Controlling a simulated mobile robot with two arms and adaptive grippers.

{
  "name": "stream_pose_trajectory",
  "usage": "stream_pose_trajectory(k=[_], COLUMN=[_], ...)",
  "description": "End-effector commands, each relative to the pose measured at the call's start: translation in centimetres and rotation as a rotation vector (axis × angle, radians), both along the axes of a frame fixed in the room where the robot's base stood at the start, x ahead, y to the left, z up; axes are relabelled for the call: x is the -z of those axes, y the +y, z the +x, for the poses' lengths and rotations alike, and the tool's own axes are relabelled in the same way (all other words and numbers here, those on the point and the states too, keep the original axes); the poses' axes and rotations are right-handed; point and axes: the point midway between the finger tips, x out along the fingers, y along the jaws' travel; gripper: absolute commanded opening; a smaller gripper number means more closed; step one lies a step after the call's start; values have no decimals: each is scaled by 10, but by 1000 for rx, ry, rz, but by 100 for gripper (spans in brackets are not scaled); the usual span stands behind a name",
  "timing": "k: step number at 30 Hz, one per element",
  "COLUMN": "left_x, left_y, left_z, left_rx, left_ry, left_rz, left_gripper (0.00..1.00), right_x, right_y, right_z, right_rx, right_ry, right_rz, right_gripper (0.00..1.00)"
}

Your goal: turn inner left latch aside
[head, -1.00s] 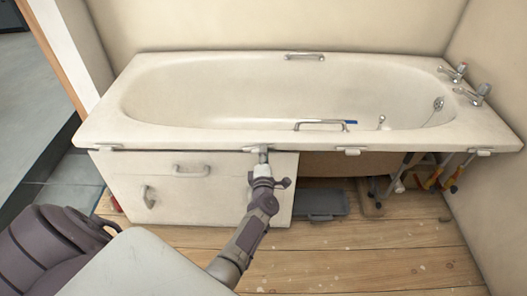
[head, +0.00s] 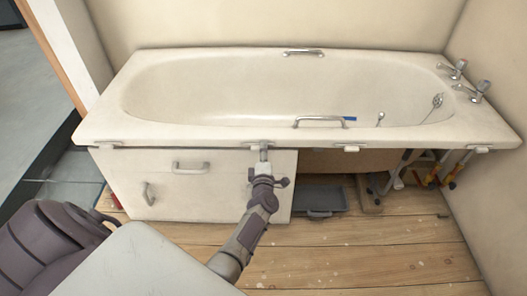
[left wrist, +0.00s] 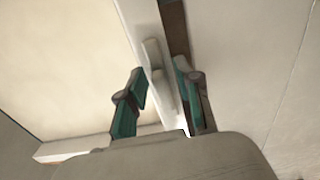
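The inner left latch (head: 258,144) is a small pale tab under the bath's front rim, above the right end of the white front panel (head: 225,190). My left gripper (head: 263,161) points up at it from below and partly hides it. In the left wrist view, the latch (left wrist: 155,60) is a pale elongated piece. The two teal-and-dark fingers of my left gripper (left wrist: 162,82) stand apart, one on each side near its lower end. I cannot tell whether either touches it. My right gripper is not in view.
Other latches sit under the rim: one at far left (head: 107,144), one right of centre (head: 347,149), one at far right (head: 478,149). The panel has two handles. A grey tray (head: 320,200) and tools (head: 452,172) lie under the bath at right. The front floor is clear.

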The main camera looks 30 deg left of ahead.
Motion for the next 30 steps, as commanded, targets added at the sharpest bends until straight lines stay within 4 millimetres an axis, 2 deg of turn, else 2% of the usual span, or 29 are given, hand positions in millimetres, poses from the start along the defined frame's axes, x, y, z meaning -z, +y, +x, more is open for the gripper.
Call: stream_pose_trajectory(k=[9, 14, 20, 30], left_x=[-1, -2, -7, -15], left_y=[1, 1, 3, 15], left_z=[0, 0, -2, -8], left_rx=[-1, -1, -1, -1], left_ry=[-5, -69, -278, -707], left_rz=[-5, -105, -444, -1146], left_gripper=[42, 42, 42, 42], right_x=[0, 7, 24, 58], right_y=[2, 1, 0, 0], right_z=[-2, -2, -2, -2], right_rx=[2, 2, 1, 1], right_ry=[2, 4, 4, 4], right_rz=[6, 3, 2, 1], right_gripper=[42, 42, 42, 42])
